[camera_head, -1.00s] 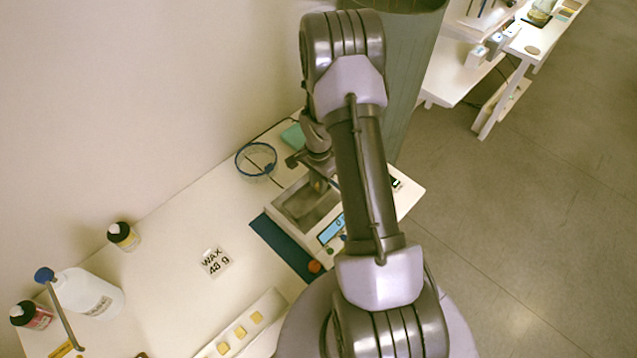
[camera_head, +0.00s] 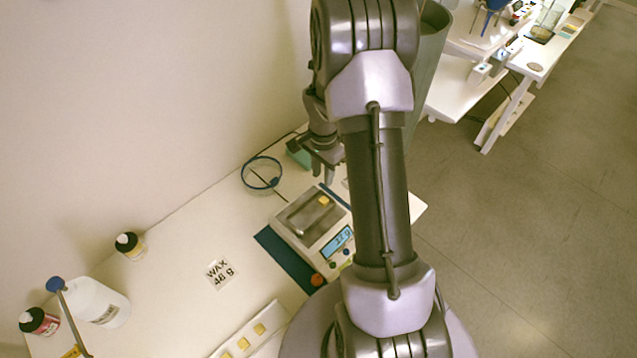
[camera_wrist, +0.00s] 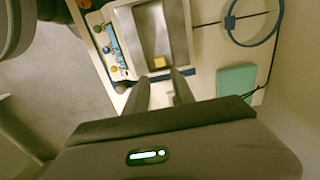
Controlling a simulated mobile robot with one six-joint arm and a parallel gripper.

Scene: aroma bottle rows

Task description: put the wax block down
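A small yellow wax block (camera_head: 323,201) lies on the metal pan of the scale (camera_head: 305,222), toward the pan's far edge. The block also shows in the wrist view (camera_wrist: 160,62), just ahead of my fingertips. My gripper (camera_head: 328,177) hangs above and behind the block, apart from it. In the wrist view my gripper (camera_wrist: 160,78) has its two fingers spread with nothing between them. The scale's blue display (camera_head: 339,243) is lit with a reading too small to read surely.
A white tray (camera_head: 275,318) at the front holds several yellow blocks. A card (camera_head: 220,273) appears to read "WAX 46 g". Bottles (camera_head: 98,303) stand at left.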

